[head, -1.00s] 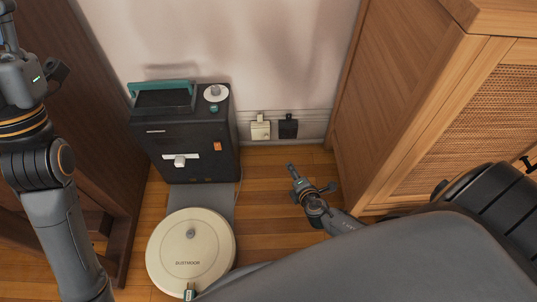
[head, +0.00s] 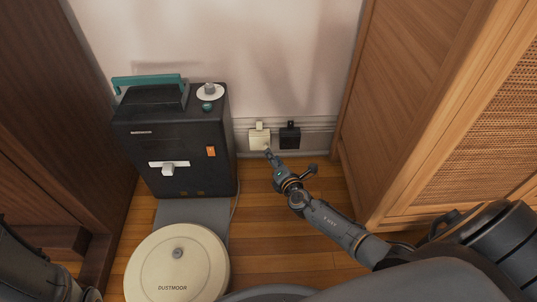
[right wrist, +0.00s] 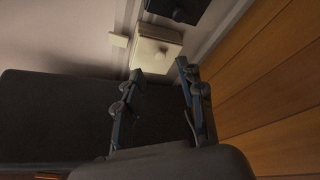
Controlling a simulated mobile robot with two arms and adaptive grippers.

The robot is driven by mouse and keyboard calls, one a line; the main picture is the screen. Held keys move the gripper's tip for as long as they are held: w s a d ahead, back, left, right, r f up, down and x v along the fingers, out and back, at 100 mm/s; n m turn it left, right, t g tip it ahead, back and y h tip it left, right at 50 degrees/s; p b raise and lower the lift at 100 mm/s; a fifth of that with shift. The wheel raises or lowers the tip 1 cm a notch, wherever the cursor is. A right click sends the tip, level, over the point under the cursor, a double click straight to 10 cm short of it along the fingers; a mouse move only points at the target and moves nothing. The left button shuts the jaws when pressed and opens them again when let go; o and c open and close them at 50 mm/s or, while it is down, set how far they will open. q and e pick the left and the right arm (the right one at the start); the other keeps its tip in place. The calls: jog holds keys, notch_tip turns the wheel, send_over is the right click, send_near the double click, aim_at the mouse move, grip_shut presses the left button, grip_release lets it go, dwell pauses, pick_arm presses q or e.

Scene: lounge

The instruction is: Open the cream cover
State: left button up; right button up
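The cream cover (head: 259,139) sits low on the wall, just left of a matching black cover (head: 290,136). It looks shut, lying flat against its box. In the right wrist view the cream cover (right wrist: 155,52) shows a small knob on its face and a small tab to its side. My right gripper (head: 268,153) is just in front of the cover's lower right part. In the right wrist view its two fingers (right wrist: 160,70) are apart with nothing between them, near the cover's lower edge; contact cannot be told. My left gripper is out of view.
A dark dock (head: 180,185) with a teal handle stands left of the cream cover. A round cream robot vacuum (head: 178,268) lies before it. A wooden cabinet (head: 420,120) stands at the right. The wooden floor (head: 265,225) between them is clear.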

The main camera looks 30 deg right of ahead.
aim_at(267, 147)
jog(key=b+x, duration=0.2)
jog(key=x, duration=0.3)
jog(key=shift+w, duration=0.15)
grip_shut()
